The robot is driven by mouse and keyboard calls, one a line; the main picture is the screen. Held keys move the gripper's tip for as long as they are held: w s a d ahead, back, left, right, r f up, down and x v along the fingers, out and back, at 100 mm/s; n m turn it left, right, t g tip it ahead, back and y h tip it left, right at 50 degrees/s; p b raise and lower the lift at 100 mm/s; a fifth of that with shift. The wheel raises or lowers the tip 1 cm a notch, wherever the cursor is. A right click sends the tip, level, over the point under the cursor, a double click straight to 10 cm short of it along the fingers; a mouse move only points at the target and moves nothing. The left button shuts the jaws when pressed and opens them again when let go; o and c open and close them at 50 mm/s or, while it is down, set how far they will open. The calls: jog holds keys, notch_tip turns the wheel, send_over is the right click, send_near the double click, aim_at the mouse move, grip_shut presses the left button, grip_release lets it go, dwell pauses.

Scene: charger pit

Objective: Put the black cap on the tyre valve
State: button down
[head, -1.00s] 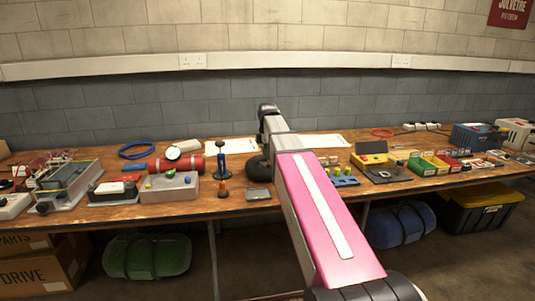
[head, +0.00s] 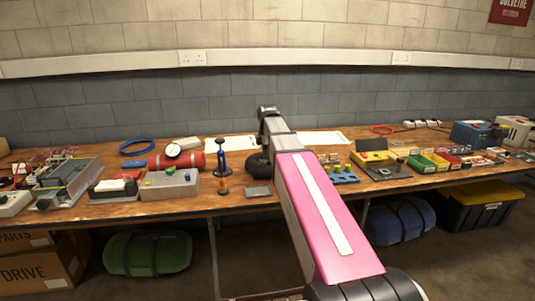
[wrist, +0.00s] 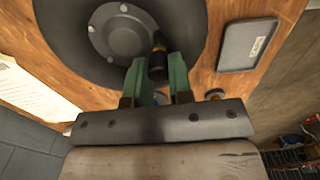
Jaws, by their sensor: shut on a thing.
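In the wrist view my gripper (wrist: 158,80) has its two green fingers closed on the black cap (wrist: 157,64). The cap is between the fingertips, over the wheel's rim. The tyre valve (wrist: 158,41) shows as a dark stem with a brassy part just beyond the cap, beside the grey hub. I cannot tell whether cap and valve touch. The black tyre (wrist: 60,40) lies flat around the hub. In the head view the tyre (head: 257,165) is partly hidden behind my arm, and the fingers and cap are hidden.
A small grey tray (wrist: 233,61) lies on the wooden bench right of the tyre in the wrist view. Electronics crowd the bench's right side.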

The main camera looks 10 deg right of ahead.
jog(key=shift+f, duration=0.45)
jog(key=c, duration=0.9)
grip_release()
jog(key=shift+c, duration=0.2)
notch_tip(320, 180, up, 10)
jog(key=shift+f, duration=0.15)
jog(key=shift+r, duration=0.55)
jog(key=shift+s, duration=0.1)
